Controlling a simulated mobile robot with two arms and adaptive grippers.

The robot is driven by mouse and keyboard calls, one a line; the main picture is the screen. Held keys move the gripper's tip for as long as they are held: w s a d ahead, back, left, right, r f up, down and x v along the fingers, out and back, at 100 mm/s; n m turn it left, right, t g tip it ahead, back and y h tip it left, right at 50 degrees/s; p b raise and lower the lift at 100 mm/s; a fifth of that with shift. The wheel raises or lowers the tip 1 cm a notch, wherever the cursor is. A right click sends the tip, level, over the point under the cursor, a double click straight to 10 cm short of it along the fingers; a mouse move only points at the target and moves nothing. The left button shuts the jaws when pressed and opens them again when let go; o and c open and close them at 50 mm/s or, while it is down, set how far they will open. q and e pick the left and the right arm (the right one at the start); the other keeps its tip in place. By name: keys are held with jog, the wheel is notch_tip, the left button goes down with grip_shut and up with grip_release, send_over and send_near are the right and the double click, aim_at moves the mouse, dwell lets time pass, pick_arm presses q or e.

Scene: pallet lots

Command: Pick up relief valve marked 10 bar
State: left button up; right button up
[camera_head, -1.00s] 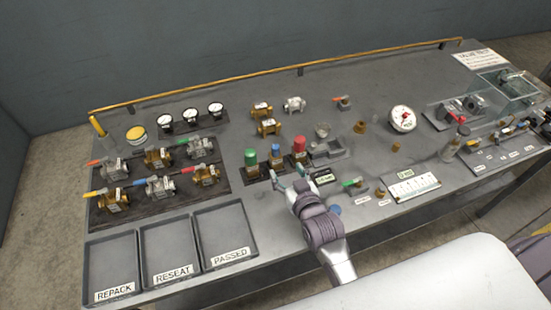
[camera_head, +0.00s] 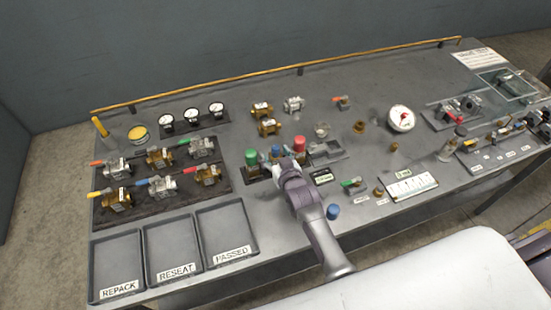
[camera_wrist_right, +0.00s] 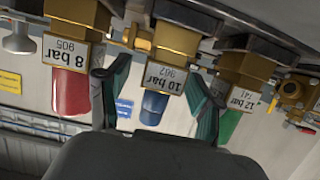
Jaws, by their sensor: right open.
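The relief valve marked 10 bar has a brass body and blue cap (camera_head: 275,152). It stands in the middle of a row of three valves. In the right wrist view its label (camera_wrist_right: 163,78) reads 10 bar, 902, upside down. My right gripper (camera_wrist_right: 159,97) is open, with one green-padded finger on each side of this valve. I cannot tell whether the fingers touch it. In the head view my right gripper (camera_head: 283,167) partly covers the valve's lower part. My left gripper is not in view.
Close neighbours are the red-capped 8 bar valve (camera_wrist_right: 72,72) and the green-capped 12 bar valve (camera_wrist_right: 240,88). Trays marked REPACK (camera_head: 92,290), RESEAT (camera_head: 148,270) and PASSED (camera_head: 203,250) lie at front left. A blue cylinder (camera_head: 333,211) stands near the front edge.

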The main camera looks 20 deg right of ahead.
grip_shut()
jog(key=shift+r, duration=0.15)
